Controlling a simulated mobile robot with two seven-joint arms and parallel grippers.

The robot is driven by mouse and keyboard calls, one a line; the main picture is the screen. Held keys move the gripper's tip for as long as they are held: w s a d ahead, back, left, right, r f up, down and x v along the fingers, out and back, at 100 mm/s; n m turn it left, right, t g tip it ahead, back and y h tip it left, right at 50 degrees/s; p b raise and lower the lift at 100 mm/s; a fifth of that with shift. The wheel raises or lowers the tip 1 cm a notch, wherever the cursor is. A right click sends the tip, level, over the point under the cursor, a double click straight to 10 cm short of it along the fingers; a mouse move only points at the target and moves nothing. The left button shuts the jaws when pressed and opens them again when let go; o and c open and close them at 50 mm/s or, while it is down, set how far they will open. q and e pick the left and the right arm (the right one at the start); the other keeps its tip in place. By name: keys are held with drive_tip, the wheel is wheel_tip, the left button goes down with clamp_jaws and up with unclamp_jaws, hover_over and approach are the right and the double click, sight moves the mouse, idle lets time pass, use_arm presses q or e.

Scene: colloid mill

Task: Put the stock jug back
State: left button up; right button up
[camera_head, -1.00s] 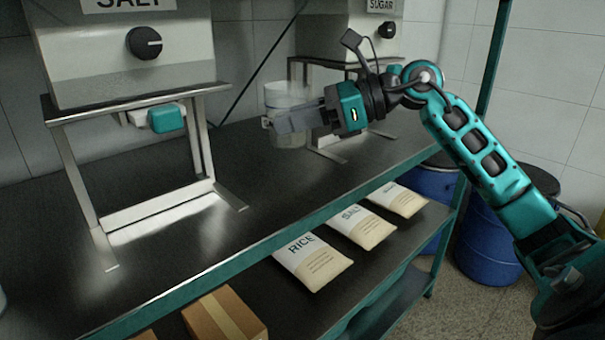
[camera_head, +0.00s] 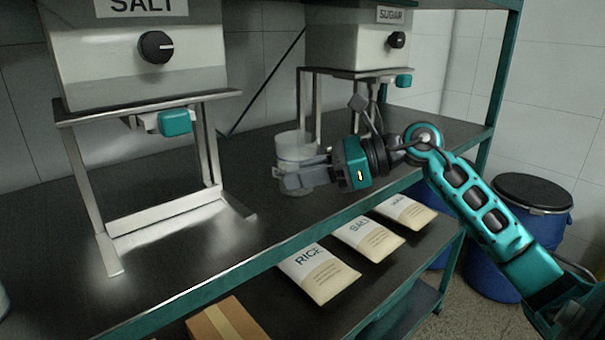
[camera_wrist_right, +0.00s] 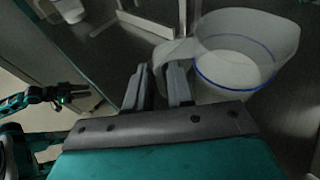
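The stock jug (camera_head: 296,148) is a translucent whitish jug with a blue line around it, seen from above in the right wrist view (camera_wrist_right: 240,80). It is upright over the upper shelf, left of the sugar dispenser's stand. My right gripper (camera_head: 285,178) is on its near side. In the right wrist view its two fingers (camera_wrist_right: 158,85) are either side of the jug's handle, which they partly hide. I cannot tell whether the jug's base touches the shelf. My left gripper (camera_wrist_right: 78,92) shows small at the left of the right wrist view; its opening is unclear.
The salt dispenser (camera_head: 140,65) stands on a metal frame at left, the sugar dispenser (camera_head: 355,45) on another behind the jug. The upper shelf (camera_head: 235,262) is bare in front of the jug. Bags (camera_head: 318,272) and a box (camera_head: 228,322) lie below; blue barrels (camera_head: 535,225) stand right.

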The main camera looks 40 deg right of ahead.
drive_tip(key=shift+o, duration=1.4)
drive_tip(key=shift+r, duration=0.1)
drive_tip(key=shift+s+d+r, duration=0.1)
drive_tip(key=shift+s+d, duration=0.25)
drive_tip(key=shift+d, duration=0.05)
drive_tip(key=v, duration=1.1)
drive_tip(key=shift+b, duration=0.4)
